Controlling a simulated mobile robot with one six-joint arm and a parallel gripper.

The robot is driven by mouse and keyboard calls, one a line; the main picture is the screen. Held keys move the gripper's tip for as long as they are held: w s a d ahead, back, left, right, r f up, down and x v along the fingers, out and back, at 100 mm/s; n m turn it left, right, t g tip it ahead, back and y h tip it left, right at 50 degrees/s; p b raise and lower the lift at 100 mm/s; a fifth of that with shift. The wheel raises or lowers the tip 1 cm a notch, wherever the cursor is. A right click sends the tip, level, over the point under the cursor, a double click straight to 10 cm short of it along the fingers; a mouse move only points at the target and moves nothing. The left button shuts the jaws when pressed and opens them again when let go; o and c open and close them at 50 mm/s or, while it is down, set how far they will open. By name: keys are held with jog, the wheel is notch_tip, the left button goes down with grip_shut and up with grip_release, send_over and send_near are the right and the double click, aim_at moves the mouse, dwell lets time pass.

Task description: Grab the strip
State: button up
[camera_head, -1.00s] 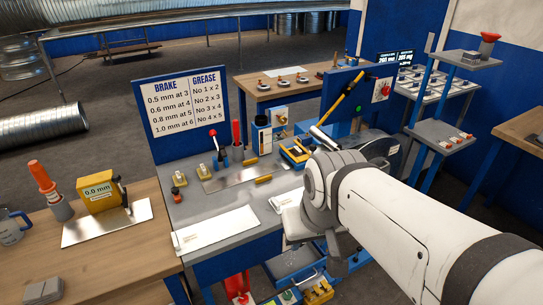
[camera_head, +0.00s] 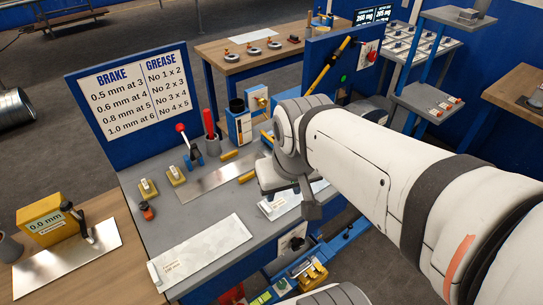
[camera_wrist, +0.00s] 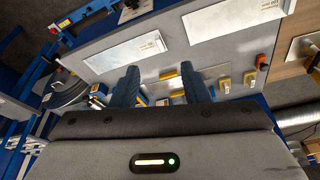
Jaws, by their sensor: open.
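Several flat metal strips are in view, and I cannot tell which one the task means. A pale labelled strip (camera_head: 200,252) lies on the grey bench's front left; it also shows in the wrist view (camera_wrist: 235,18). A second labelled strip (camera_head: 285,202) lies further right, partly behind my arm; it shows whole in the wrist view (camera_wrist: 125,48). A bare shiny strip (camera_head: 212,178) lies between yellow-handled blocks.
The grey bench (camera_head: 150,235) carries a lever (camera_head: 188,142), a red-handled tool in a cup (camera_head: 211,130) and a small orange-topped knob (camera_head: 147,210). A blue sign board (camera_head: 135,95) stands at its back. The yellow gauge (camera_head: 42,220) is at left.

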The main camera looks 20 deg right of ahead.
jog(key=w+f+n+g, duration=0.2)
jog(key=w+f, duration=0.4)
jog(key=w, duration=0.2)
jog(key=n+g, duration=0.1)
send_near(266, 207)
jog(key=shift+s+f, duration=0.1)
jog(key=shift+n, duration=0.3)
jog(key=shift+w+f+p, duration=0.15)
jog(key=shift+f+p, duration=0.3)
jog(key=shift+f, duration=1.7)
jog(key=shift+w+f+p, duration=0.15)
jog(key=shift+f+p, duration=0.3)
jog(key=shift+f, duration=1.7)
jog(key=shift+c, duration=0.3)
grip_shut()
